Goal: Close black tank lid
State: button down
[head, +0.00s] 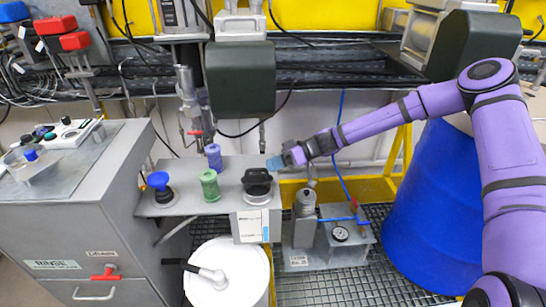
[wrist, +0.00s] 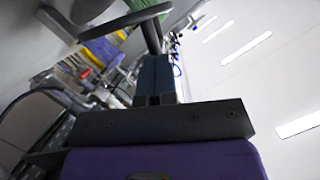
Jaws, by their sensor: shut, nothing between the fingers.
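The black tank lid (head: 257,176) sits on the grey tank with a white label (head: 251,223), in the middle of the head view. It seems raised above the dark rim below it; its exact tilt is too small to tell. My gripper (head: 274,163) is just right of and slightly above the lid in the head view, its bluish fingers shut and empty. In the wrist view my shut fingers (wrist: 155,78) point up the picture, and a black flat part with a bar (wrist: 128,22), probably the lid, lies just beyond their tips. Contact cannot be told.
Green (head: 209,185) and blue (head: 158,182) knobs stand on the grey shelf left of the lid. A dark box (head: 240,80) hangs above. A grey fitting (head: 305,203) and gauge box (head: 342,235) stand right, with a blue drum (head: 425,210) beyond. A white drum (head: 230,270) stands below.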

aim_at(263, 181)
jog(key=shift+s+f+n+t, duration=1)
jog(key=shift+s+f+n, duration=0.4)
jog(key=shift+n, duration=0.2)
